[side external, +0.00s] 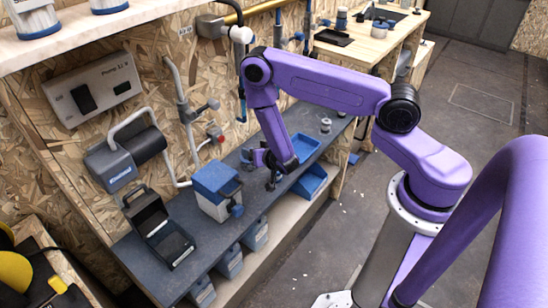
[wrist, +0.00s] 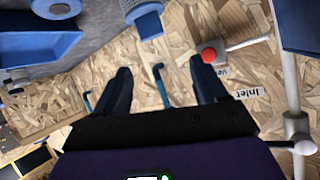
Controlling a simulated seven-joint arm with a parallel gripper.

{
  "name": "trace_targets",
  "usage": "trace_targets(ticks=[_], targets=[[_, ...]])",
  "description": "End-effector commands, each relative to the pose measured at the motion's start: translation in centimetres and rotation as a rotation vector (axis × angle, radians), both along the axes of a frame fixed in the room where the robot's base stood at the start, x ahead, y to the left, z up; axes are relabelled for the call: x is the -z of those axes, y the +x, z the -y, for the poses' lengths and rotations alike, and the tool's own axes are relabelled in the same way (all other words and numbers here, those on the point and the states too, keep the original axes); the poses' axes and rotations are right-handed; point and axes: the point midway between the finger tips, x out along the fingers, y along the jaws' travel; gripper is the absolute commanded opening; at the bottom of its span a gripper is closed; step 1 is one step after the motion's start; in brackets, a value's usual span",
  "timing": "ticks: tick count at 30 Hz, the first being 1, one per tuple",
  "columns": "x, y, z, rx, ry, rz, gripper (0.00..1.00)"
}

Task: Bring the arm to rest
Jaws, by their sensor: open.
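My gripper (side external: 258,158) is at the end of my purple arm, low over the dark workbench (side external: 225,245) and close to the chipboard wall. In the wrist view my gripper (wrist: 160,68) shows two dark fingers spread apart with nothing between them. Behind the gap are the chipboard wall and a thin blue rod or pipe (wrist: 161,86). The arm reaches in from the right with its elbow raised. In the side view the fingertips are small and hard to make out.
A blue-and-white box (side external: 216,190) stands left of my gripper, and blue bins (side external: 308,181) lie to its right. A red knob (wrist: 208,55) and white pipe are on the wall. An open black case (side external: 160,228) sits farther left. The floor (side external: 455,130) at right is mostly clear.

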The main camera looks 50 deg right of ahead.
Motion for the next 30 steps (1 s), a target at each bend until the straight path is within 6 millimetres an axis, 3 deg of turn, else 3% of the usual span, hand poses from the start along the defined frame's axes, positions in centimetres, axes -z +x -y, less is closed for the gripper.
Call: trace_targets(ticks=[5,8,14,21,26,30], targets=[[-3.1,0.4,-3.0,-0.037,0.161,-0.097,0.72],[-4.6,-0.1,-5.9,-0.114,0.211,-0.179,0.72],[-8.3,-3.0,-12.3,-0.354,0.237,-0.363,0.72],[-13.4,-9.9,-17.7,-0.687,0.173,-0.58,0.72],[-16.9,-15.6,-19.0,-0.909,0.077,-0.708,0.72],[-19.7,-20.8,-18.4,-1.094,-0.04,-0.809,0.72]])
